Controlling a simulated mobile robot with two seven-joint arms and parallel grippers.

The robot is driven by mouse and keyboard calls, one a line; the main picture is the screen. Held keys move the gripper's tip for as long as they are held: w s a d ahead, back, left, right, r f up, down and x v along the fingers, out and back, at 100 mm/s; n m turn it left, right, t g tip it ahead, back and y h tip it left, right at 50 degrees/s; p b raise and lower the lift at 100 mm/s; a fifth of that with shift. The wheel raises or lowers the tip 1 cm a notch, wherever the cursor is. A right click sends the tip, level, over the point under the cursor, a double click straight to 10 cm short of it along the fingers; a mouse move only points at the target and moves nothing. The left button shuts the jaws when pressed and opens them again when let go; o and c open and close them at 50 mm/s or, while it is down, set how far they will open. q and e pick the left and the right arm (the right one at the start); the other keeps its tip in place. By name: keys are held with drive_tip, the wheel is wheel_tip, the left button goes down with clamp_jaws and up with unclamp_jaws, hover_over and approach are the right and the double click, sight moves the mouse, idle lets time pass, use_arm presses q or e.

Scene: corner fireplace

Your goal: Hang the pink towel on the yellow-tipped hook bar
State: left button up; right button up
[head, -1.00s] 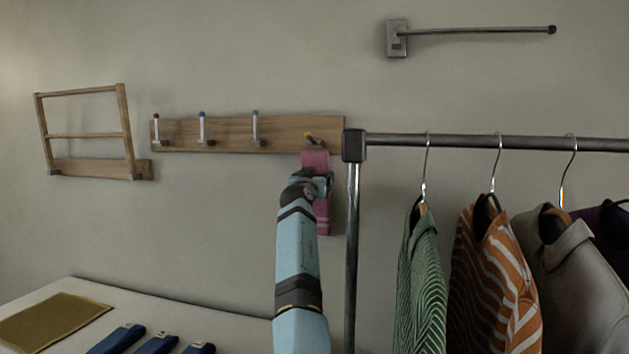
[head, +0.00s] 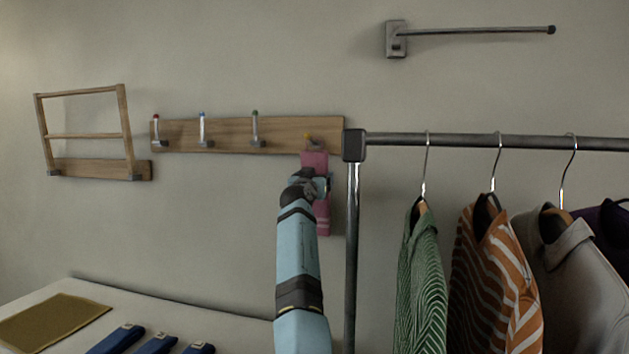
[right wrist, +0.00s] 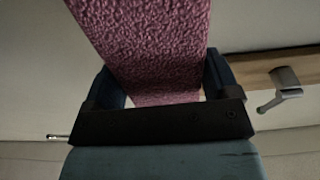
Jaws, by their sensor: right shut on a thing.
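The pink towel (head: 321,218) hangs in a narrow strip in front of the right end of the wooden hook board (head: 225,135). The yellow-tipped hook (head: 308,136) shows just above the towel's top edge; the rest of that hook is hidden. I cannot tell whether the towel rests on it. My right gripper (head: 315,183) is shut on the towel below its top. In the right wrist view the towel (right wrist: 150,45) runs between the fingers of the gripper (right wrist: 160,85), with a grey hook (right wrist: 285,85) off to the right. My left gripper is not in view.
A clothes rack's post (head: 351,250) stands close right of the towel, with hanging shirts (head: 495,280) beyond. Three other hooks, tipped red, blue and green, are left on the board. A wooden wall rack (head: 88,135) is farther left. A table (head: 200,320) lies below left.

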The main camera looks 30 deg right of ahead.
drive_tip(key=o, duration=0.9)
drive_tip(key=v, duration=1.4)
drive_tip(key=shift+d+r, duration=0.1)
